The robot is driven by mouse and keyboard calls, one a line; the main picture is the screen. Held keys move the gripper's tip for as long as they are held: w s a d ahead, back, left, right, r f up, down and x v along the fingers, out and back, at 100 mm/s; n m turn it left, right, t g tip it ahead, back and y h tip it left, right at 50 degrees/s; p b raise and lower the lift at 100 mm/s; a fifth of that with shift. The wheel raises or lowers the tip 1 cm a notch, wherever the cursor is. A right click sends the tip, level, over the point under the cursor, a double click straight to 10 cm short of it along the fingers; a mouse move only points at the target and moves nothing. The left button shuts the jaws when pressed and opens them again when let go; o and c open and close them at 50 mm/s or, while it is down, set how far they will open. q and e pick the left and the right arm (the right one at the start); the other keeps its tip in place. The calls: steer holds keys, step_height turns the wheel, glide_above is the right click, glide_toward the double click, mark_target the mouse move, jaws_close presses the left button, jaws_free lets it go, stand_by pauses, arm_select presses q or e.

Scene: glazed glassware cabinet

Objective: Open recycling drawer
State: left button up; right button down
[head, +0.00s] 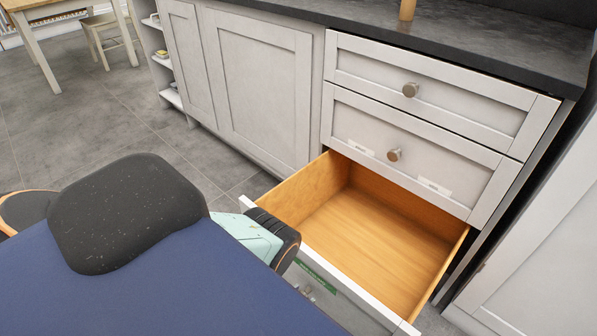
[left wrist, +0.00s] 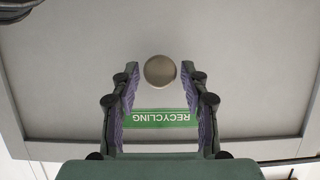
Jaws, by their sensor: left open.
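The recycling drawer (head: 385,235) is the lowest of three drawers in the head view. It is pulled well out, and its wooden inside is empty. Its front carries a green RECYCLING label, which reads upside down in the left wrist view (left wrist: 161,119). A round metal knob (left wrist: 160,71) is on the drawer front. My left gripper (left wrist: 159,75) is open in front of the drawer, one finger on each side of the knob, with a gap on both sides. In the head view my own arm partly hides the drawer front. My right gripper is not in view.
Two shut drawers (head: 425,95) with knobs are above, under a dark countertop (head: 470,35). Shut cabinet doors (head: 255,85) are to the left and a pale panel (head: 540,250) is to the right. Grey tiled floor (head: 110,115) is clear at left, before a table and chair.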

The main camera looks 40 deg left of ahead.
arm_select(q)
steer(key=shift+o, duration=0.5)
steer(key=v, duration=1.2)
